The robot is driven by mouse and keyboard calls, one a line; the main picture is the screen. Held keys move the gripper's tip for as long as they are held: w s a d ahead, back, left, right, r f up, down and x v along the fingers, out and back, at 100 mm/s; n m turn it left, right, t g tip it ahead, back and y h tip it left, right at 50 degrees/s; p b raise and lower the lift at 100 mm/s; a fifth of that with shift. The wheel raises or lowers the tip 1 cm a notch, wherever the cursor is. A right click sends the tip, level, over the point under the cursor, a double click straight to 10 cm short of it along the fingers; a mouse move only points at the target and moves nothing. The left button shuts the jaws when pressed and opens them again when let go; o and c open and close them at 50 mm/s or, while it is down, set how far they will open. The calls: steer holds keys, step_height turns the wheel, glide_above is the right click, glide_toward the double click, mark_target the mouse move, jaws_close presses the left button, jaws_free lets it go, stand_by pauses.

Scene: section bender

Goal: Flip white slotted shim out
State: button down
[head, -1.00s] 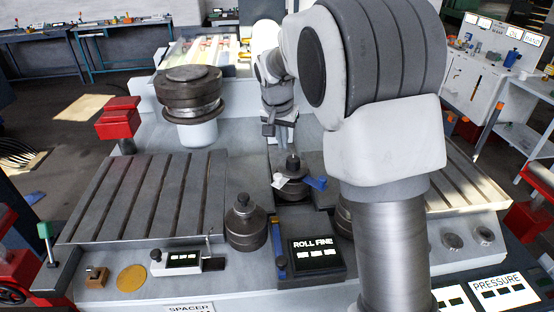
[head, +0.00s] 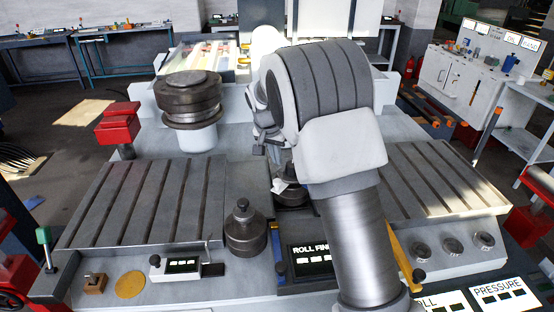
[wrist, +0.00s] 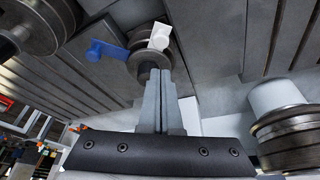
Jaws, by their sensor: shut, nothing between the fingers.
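The white slotted shim (wrist: 160,37) sits at the middle roller (wrist: 148,58) in the wrist view, tilted against its upper right side. In the head view the white shim (head: 281,185) shows as a small pale piece left of my arm. A blue handled shim (wrist: 107,50) sticks out from the same roller to the left in the wrist view; my arm hides it in the head view. My gripper (wrist: 160,72) is shut and empty, its fingertips overlapping the roller's near edge in the wrist view. I cannot tell whether they touch it.
A dark roller with a knob (head: 245,228) stands left of the middle one. A large stacked roller (head: 189,98) stands at the back left. Slotted plates (head: 150,200) flank the middle. The ROLL FINE box (head: 314,262) is in front.

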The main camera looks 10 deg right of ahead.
mark_target(280, 171)
steer(key=x, duration=0.8)
steer(key=shift+p, duration=0.35)
steer(key=s+a, duration=0.1)
steer(key=s+a+b, duration=0.1)
steer(key=shift+s+a+b, duration=0.2)
steer(key=shift+s+b, duration=0.1)
steer(key=shift+s, duration=0.1)
